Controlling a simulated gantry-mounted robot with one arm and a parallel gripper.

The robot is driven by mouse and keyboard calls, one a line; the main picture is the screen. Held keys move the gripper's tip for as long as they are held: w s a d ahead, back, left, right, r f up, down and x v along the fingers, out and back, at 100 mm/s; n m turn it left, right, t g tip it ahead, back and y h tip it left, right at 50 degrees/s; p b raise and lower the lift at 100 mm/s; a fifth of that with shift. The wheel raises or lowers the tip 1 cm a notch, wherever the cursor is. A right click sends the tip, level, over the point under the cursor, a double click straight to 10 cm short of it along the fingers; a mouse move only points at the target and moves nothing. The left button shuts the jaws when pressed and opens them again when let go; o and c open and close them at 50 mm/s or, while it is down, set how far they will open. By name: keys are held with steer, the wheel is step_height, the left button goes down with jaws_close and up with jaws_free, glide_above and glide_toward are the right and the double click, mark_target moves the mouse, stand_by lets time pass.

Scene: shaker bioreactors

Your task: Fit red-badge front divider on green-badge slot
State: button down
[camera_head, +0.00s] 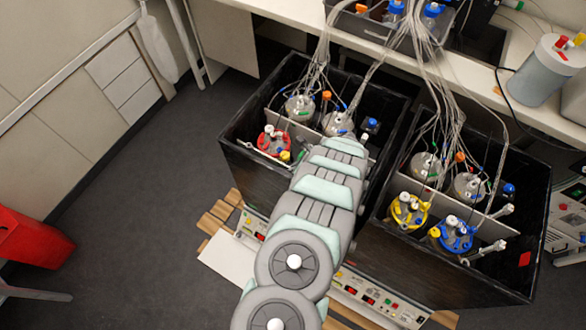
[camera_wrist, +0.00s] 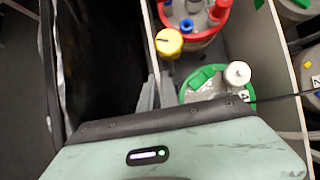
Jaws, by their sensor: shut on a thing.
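My gripper (camera_wrist: 149,97) shows in the wrist view as grey fingertips at the lower end of a thin white divider panel (camera_wrist: 151,40), and it is shut on it. The panel stands between the black front wall and the vessels in the left black box (camera_head: 240,160). In the head view my arm hides the gripper. No red badge shows on the held panel. A red badge (camera_head: 524,259) sits inside the right box's front right corner. I cannot make out a green badge or its slot.
A red-ringed vessel (camera_wrist: 200,22) and a green-ringed vessel (camera_wrist: 205,85) stand close to the panel. Another white divider (camera_wrist: 272,45) runs behind them. The right box (camera_head: 440,262) holds yellow- and blue-ringed vessels. Tubes hang over both boxes.

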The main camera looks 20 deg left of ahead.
steer(key=shift+f, duration=0.15)
steer(key=shift+f+b, duration=0.5)
steer(key=shift+b, duration=0.1)
steer(key=shift+f, duration=0.15)
steer(key=c, duration=1.5)
jaws_free()
steer(key=shift+d+f, duration=0.1)
steer(key=shift+f, duration=0.05)
steer(key=v, duration=0.3)
steer(key=p+v, duration=0.1)
steer(key=v, duration=0.7)
steer(key=shift+a+r+p, duration=0.2)
steer(key=shift+r+p, duration=0.1)
steer(key=shift+p, duration=0.05)
steer(key=shift+w, duration=0.1)
